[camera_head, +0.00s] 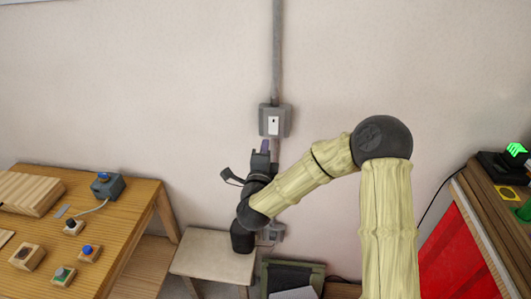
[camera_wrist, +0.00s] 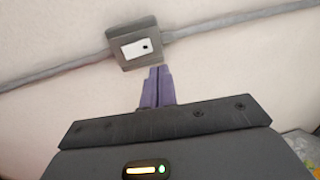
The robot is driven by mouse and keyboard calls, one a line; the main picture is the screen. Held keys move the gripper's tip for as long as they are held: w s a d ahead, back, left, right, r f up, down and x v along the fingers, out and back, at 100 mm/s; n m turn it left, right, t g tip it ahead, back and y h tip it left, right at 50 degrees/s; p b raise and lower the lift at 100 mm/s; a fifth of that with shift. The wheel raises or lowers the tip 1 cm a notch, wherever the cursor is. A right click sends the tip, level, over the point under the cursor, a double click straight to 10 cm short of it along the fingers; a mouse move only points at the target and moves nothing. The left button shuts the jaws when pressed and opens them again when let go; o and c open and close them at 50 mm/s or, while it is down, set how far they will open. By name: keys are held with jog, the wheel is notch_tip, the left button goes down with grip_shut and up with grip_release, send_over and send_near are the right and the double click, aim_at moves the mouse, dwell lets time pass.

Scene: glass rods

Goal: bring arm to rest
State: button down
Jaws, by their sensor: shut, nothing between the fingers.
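My gripper (camera_head: 265,146) is raised in front of the wall in the head view, with my arm bent at the elbow and reaching left. In the wrist view my gripper (camera_wrist: 158,70) shows two purple fingers shut together with nothing between them. The fingertips point toward a grey wall box with a white switch plate (camera_wrist: 135,49). The same box (camera_head: 284,121) is just above the fingertips in the head view. I cannot tell the exact gap between fingertips and box.
A wooden table (camera_head: 140,205) with button blocks stands at the left. A small stool (camera_head: 205,262) is below my gripper. At the right is a dark-topped bench (camera_head: 490,200) with a red panel (camera_head: 455,265).

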jog(key=s+d+f+n+g+y, duration=0.4)
jog(key=s+d+f+n+g, duration=0.4)
jog(key=n, duration=0.7)
jog(key=s+d+n+g+h, duration=0.3)
jog(key=s+d+g, duration=0.6)
jog(key=s+d, duration=0.4)
jog(key=s, duration=0.4)
jog(key=shift+s+d+f, duration=0.15)
jog(key=shift+s+f, duration=0.1)
